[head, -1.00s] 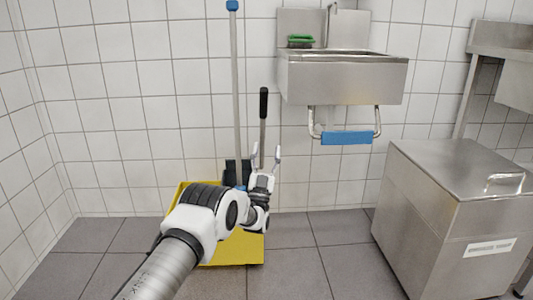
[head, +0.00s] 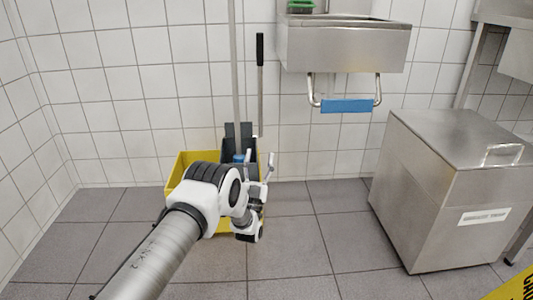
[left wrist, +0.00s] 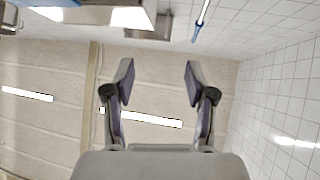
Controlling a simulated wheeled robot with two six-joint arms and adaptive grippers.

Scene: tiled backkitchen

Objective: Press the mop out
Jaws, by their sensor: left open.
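The mop's grey handle (head: 235,70) stands upright in the wringer (head: 239,132) of a yellow bucket (head: 180,172) by the back wall. The wringer lever, a thin rod with a black grip (head: 260,50), rises just right of the mop handle. The mop head is hidden. My left gripper (head: 258,165) points upward in front of the bucket, well below the black grip. In the left wrist view the left gripper (left wrist: 158,75) is open with nothing between its fingers. The mop handle's blue-tipped end (left wrist: 201,20) shows there beyond the fingers. My right gripper is not in view.
A steel sink (head: 345,45) with a blue bar (head: 346,106) hangs on the wall right of the lever. A steel cabinet (head: 450,190) stands at the right. A yellow sign (head: 515,287) shows at the lower right corner. Tiled floor (head: 300,240) between is free.

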